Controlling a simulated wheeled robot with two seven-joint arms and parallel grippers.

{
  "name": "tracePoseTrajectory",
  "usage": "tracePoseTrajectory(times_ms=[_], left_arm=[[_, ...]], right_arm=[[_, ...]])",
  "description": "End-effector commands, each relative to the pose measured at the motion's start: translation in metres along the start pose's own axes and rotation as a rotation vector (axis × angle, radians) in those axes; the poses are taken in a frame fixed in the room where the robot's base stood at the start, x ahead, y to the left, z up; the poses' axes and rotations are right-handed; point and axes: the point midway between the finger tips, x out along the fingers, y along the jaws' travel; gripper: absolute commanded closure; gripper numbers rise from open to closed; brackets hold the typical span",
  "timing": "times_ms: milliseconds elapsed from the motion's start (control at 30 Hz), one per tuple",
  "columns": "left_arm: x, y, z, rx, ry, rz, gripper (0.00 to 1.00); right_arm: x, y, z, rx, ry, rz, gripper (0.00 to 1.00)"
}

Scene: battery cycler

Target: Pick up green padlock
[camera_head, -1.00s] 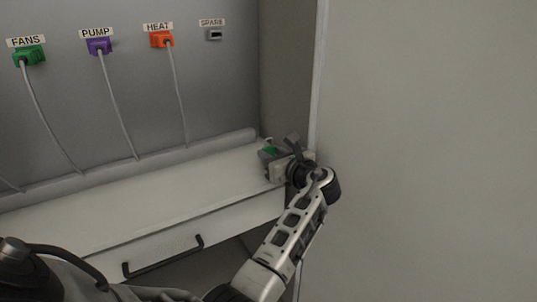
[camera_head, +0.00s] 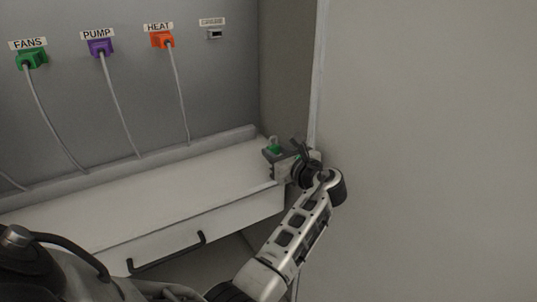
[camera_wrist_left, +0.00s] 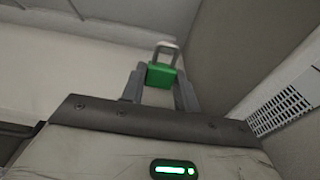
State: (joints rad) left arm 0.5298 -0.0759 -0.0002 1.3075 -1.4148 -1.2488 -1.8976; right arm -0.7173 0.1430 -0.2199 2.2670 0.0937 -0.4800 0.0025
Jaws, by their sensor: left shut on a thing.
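The green padlock (camera_head: 274,148) is a small green block with a grey shackle pointing up, at the right end of the white shelf. My left gripper (camera_head: 271,156) is shut on it, reaching in from the lower right. In the left wrist view the padlock (camera_wrist_left: 161,75) sits between the two grey fingertips (camera_wrist_left: 160,82), its shackle standing clear beyond them. The fingers hide part of its sides. I cannot tell how far it is above the shelf. My right gripper is not in view.
The white shelf (camera_head: 150,202) is otherwise bare, with a black drawer handle (camera_head: 165,254) on the front below it. Behind, the grey panel holds green (camera_head: 32,59), purple (camera_head: 100,47) and orange (camera_head: 162,40) plugs with hanging cables, and an empty SPARE socket (camera_head: 214,34). A side wall (camera_head: 289,75) stands close to the gripper.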

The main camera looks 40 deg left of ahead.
Motion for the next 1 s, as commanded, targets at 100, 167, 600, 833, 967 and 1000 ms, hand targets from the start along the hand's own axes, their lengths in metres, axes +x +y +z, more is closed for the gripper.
tracePoseTrajectory(times_ms=[100, 167, 600, 833, 967, 1000], left_arm=[[-0.008, 0.0, 0.001, 0.0, 0.0, 0.0, 0.86], [-0.012, 0.0, 0.001, -0.001, 0.0, -0.001, 0.86], [-0.038, 0.0, -0.003, -0.001, 0.0, -0.001, 0.86], [-0.052, 0.0, -0.005, 0.0, 0.001, -0.001, 0.86], [-0.059, 0.0, -0.006, -0.001, 0.0, -0.001, 0.86], [-0.061, 0.0, -0.006, 0.0, 0.0, -0.001, 0.86]], right_arm=[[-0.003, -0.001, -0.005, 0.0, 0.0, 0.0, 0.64], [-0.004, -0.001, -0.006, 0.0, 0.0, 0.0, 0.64], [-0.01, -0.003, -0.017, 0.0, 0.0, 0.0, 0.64], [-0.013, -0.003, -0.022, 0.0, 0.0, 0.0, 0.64], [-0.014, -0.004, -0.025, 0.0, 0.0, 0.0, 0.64], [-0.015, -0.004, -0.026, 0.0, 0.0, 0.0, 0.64]])
